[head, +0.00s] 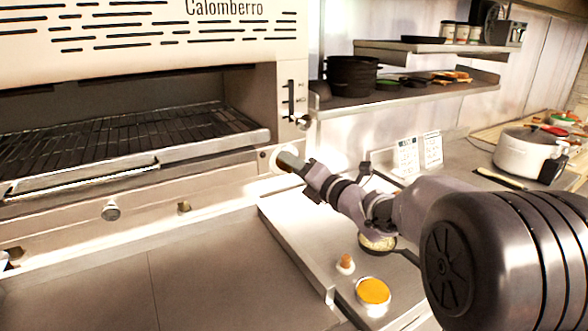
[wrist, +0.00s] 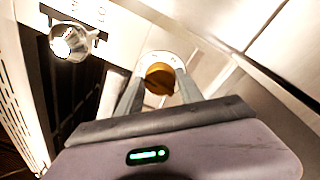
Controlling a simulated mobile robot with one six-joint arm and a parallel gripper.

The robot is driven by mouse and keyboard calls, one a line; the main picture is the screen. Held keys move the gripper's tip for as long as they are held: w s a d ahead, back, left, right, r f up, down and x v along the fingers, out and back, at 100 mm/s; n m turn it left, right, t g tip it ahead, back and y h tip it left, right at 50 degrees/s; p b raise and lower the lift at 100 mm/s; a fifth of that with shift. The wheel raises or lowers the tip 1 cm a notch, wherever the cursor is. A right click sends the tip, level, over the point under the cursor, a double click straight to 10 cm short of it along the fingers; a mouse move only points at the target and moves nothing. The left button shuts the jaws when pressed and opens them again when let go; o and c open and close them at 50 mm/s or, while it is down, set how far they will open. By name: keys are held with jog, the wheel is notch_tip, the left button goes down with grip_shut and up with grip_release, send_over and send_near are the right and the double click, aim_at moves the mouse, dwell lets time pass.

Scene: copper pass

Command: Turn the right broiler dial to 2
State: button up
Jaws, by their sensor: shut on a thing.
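The right broiler dial (wrist: 160,78) is a round brass-coloured knob on a pale, marked plate in the wrist view. My gripper (wrist: 158,84) is shut on it, one finger at each side. The marks around the dial are too small and washed out to read, so its setting cannot be told. In the head view my gripper (head: 288,162) reaches the right end of the broiler (head: 225,172) front, and the dial is mostly hidden behind the fingers.
A silver lever knob (head: 303,122) sits just above my gripper; it also shows in the wrist view (wrist: 72,42). Other knobs (head: 112,212) are farther left. Below my arm are a yellow-filled container (head: 373,291) and a small shaker (head: 345,264). A white pot (head: 526,155) stands right.

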jog(key=m+t+b, duration=0.1)
jog(key=m+b, duration=0.3)
jog(key=m, duration=0.6)
jog(key=m+t+h+b, duration=0.1)
jog(key=m+b, duration=0.4)
jog(key=m, duration=0.4)
jog(key=shift+s+a+f+m, duration=0.15)
jog(key=shift+a+f+m, duration=0.05)
jog(key=shift+m, duration=0.5)
jog(key=o, duration=1.4)
